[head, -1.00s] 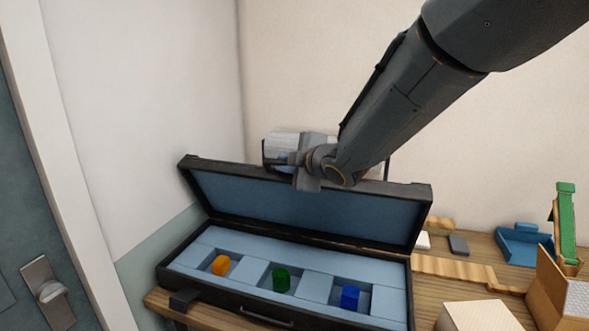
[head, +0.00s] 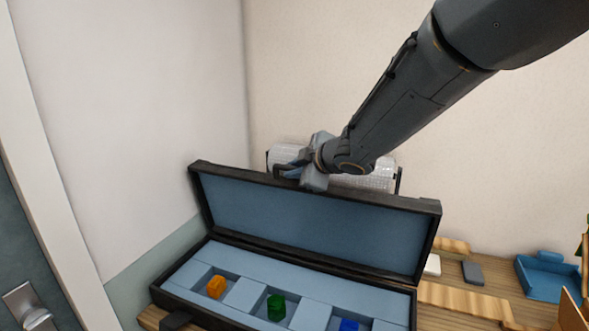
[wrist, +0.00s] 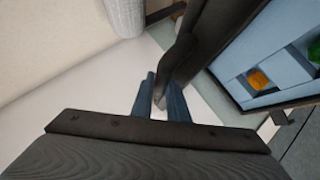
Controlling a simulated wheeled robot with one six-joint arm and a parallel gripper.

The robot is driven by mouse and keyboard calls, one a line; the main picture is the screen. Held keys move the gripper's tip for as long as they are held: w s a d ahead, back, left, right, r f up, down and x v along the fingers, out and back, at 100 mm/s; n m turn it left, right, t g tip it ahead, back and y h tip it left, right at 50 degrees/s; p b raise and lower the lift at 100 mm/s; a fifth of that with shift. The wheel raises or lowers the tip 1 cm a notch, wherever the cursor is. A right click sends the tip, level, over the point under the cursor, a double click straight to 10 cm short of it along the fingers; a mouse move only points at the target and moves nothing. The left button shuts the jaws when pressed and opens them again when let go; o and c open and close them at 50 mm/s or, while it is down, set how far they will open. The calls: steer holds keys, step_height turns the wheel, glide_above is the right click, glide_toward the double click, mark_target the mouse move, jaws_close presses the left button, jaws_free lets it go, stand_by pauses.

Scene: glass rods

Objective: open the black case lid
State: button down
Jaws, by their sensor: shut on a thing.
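The black case (head: 167,292) stands on the wooden table with its lid (head: 310,222) raised, tilted back and showing a blue lining. Inside, an orange block (head: 216,287), a green block (head: 276,307) and a blue block (head: 348,326) sit in separate compartments. My gripper (head: 288,172) is at the lid's upper edge, left of its middle. In the wrist view my gripper (wrist: 160,92) is shut on a dark, curved piece at the lid's edge, probably its handle. The orange block also shows in the wrist view (wrist: 259,78). The case's front edge is partly cut off in the head view.
A whitish, ribbed object (head: 375,176) in a dark frame stands behind the lid, partly hidden by my arm. To the right lie a blue tray (head: 545,278), a dark flat piece (head: 473,272) and a white piece (head: 432,265). Walls stand behind and left.

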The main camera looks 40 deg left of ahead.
steer(key=c, duration=2)
jaws_free()
steer(key=shift+s, duration=0.1)
steer(key=b+v, duration=0.1)
steer(key=v, duration=0.6)
steer(key=shift+d+r+b, duration=0.3)
steer(key=shift+s, duration=0.1)
